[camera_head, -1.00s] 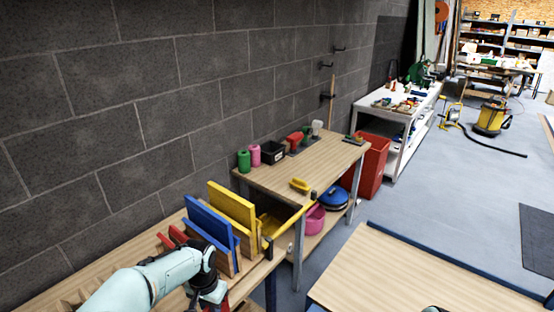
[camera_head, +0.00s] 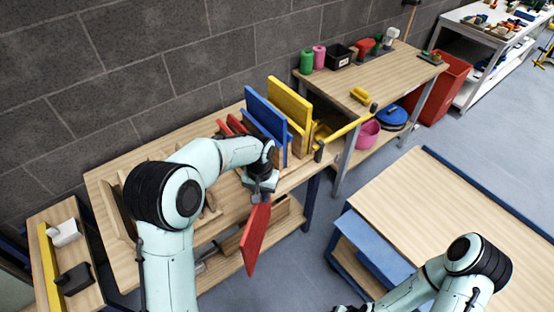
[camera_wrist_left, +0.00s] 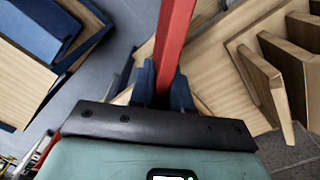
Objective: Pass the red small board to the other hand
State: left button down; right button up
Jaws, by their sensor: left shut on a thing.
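The red small board (camera_head: 256,238) hangs down at a slant from my left gripper (camera_head: 260,196), out in front of the wooden workbench edge. The left gripper is shut on one end of it. In the left wrist view the red board (camera_wrist_left: 176,32) runs up and away from between the blue fingers (camera_wrist_left: 163,88). My right arm (camera_head: 455,275) comes in from the lower right. Only a dark bit of its hand end (camera_head: 350,308) shows at the bottom edge, apart from the board; its fingers are cut off.
The workbench (camera_head: 110,185) carries a rack with blue boards (camera_head: 266,122), yellow boards (camera_head: 290,103) and more red pieces (camera_head: 232,126). A wooden table (camera_head: 450,195) with a blue edge stands at right. Grey floor lies open between the benches.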

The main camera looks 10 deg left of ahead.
pick_arm(q)
jog(key=w+d+r+m, duration=0.2)
jog(key=w+d+r, duration=0.2)
jog(key=d+r, duration=0.85)
jog(key=shift+s+a+r, duration=0.75)
jog(key=shift+s, duration=2.2)
pick_arm(e)
jog(key=shift+c, duration=1)
jog(key=w+a+r+n+t+h, duration=0.2)
jog(key=w+r+n+t, duration=0.3)
jog(key=w+r, duration=0.85)
jog(key=w+a+r+n+t+y, duration=0.25)
jog(key=w+a+r, duration=0.4)
jog(key=r, duration=0.35)
pick_arm(q)
jog(key=w+d+f+n, duration=0.1)
jog(key=w+f+n, duration=0.2)
jog(key=f, duration=1)
jog(key=w+d+f+n, duration=0.2)
jog(key=w+f, duration=0.6)
jog(key=f, duration=0.5)
jog(key=shift+w+n, duration=0.3)
jog(key=shift+n, duration=0.5)
pick_arm(e)
jog(key=x, duration=1.1)
jog(key=shift+n+t+h, duration=0.35)
jog(key=shift+t+h, duration=0.1)
